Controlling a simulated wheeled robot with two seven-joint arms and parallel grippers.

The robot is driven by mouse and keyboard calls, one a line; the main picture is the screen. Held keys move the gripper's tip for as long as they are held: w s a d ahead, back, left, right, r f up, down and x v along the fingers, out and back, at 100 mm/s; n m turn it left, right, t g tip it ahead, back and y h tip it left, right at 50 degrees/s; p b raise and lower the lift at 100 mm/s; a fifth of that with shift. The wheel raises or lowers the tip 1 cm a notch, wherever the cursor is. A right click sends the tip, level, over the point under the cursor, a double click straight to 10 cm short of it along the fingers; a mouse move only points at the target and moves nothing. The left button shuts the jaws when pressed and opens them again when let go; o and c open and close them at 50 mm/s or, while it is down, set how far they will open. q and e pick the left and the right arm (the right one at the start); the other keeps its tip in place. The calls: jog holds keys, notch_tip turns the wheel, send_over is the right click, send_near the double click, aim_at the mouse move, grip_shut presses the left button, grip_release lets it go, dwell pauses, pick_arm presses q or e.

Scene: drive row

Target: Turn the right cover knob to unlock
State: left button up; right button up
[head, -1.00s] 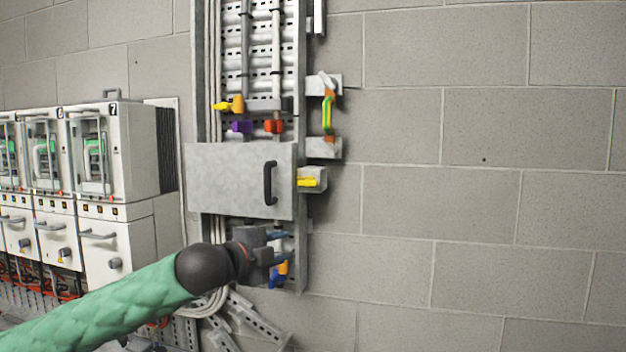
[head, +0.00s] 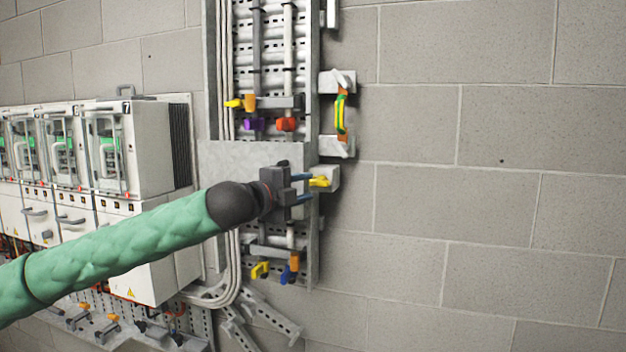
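The right cover knob is a small yellow knob (head: 320,181) on a grey block (head: 329,173) at the right edge of the grey metal cover (head: 225,158). My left gripper (head: 306,189) is in front of the cover with its two blue-tipped fingers apart, one above the other. The fingers point right toward the yellow knob. The upper finger looks close to the knob; I cannot tell whether it touches. My gripper and wrist hide most of the cover's lower part and nearly all of its black handle. My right gripper is not in view.
Blue-orange handles (head: 290,269) and another yellow handle (head: 260,270) sit below. White cabinets (head: 150,150) stand at left. The block wall (head: 480,190) at right is clear.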

aim_at(316, 185)
pick_arm(q)
jog(key=shift+p+x, duration=0.5)
jog(key=shift+x, duration=0.5)
jog(key=shift+w+d, duration=0.45)
jog(key=shift+w, duration=0.15)
grip_shut()
